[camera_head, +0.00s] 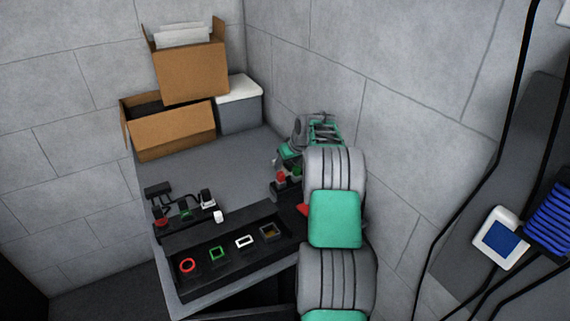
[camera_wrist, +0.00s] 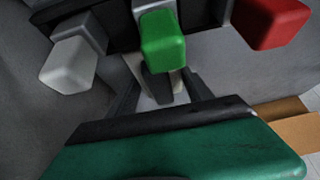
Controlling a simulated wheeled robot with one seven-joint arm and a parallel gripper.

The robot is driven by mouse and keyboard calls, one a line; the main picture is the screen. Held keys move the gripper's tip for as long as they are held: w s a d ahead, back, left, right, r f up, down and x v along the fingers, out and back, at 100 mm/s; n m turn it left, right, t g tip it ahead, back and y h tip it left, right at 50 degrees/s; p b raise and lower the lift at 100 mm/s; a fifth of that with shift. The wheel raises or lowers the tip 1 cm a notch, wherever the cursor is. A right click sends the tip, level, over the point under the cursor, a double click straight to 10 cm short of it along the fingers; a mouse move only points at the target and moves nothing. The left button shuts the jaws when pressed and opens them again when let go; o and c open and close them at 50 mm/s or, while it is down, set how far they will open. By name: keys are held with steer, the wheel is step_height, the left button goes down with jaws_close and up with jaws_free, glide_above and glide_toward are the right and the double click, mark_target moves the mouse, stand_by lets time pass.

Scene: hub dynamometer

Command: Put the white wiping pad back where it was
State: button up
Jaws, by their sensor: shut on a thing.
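My gripper (camera_wrist: 158,88) shows in the wrist view, with its dark fingers above the green housing at the bottom. It is shut on a pale piece, apparently the white wiping pad (camera_wrist: 155,101), mostly hidden by the fingers and housing. A white block (camera_wrist: 68,65), a green block (camera_wrist: 163,42) and a red block (camera_wrist: 269,20) sit on a dark rack just beyond the fingers. My fingertips are hidden there.
A black panel (camera_head: 207,277) at the bench front has red, green, white and brown frames. Dark fixtures (camera_head: 157,190) and a small white cube (camera_head: 218,216) stand at left. Cardboard boxes (camera_head: 190,70) and a grey bin (camera_head: 240,113) fill the back. The bench middle (camera_head: 215,168) is clear.

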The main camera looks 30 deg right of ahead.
steer(key=shift+f, duration=0.5)
steer(key=o, duration=1.3)
steer(key=shift+a, duration=0.1)
steer(key=shift+b+v, duration=1.05)
steer(key=shift+v, duration=4.95)
